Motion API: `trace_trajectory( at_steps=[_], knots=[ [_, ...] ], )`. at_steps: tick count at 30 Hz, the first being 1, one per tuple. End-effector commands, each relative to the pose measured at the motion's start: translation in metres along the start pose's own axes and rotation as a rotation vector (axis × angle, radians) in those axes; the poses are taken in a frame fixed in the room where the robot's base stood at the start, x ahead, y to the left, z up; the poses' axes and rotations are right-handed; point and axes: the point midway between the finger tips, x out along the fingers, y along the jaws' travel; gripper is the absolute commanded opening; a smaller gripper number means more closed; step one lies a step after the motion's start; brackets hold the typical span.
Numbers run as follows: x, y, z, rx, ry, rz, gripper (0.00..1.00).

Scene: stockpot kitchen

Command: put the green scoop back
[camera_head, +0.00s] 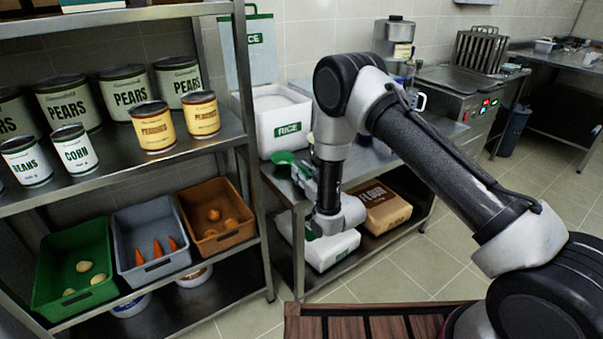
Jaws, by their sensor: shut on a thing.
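The green scoop (284,157) shows in the head view, just in front of the white rice bin, above the left end of the steel table. My gripper (300,172) is shut on the green scoop; its fingers are small and partly hidden by my wrist. The scoop's bowl points to the left and its handle runs into the fingers. The white rice bin (288,129) with a green RICE label stands open on the table, filled with white rice (274,100). Its lid (250,50), with a green rim and label, stands upright behind it.
A steel shelf (90,176) at left holds several cans, with green (45,302), grey (128,277) and orange (226,241) crates below. A metal appliance (394,40) stands behind my arm.

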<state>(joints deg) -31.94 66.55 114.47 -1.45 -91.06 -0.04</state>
Motion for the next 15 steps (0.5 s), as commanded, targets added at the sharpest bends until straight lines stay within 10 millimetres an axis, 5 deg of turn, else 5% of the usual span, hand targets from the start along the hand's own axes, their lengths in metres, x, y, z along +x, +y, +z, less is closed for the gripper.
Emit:
trace_trajectory(
  at_steps=[2, 3, 6, 15],
  knots=[
    [0.0, 0.0, 0.0019, 0.0, 0.0, 0.0, 0.0],
    [0.0001, 0.0, 0.0026, 0.0, 0.0, 0.0, 0.24],
    [0.0001, 0.0, 0.0021, 0.0, 0.0, 0.0, 0.42],
    [0.0001, 0.0, 0.0016, 0.0, 0.0, 0.0, 0.43]
  ],
)
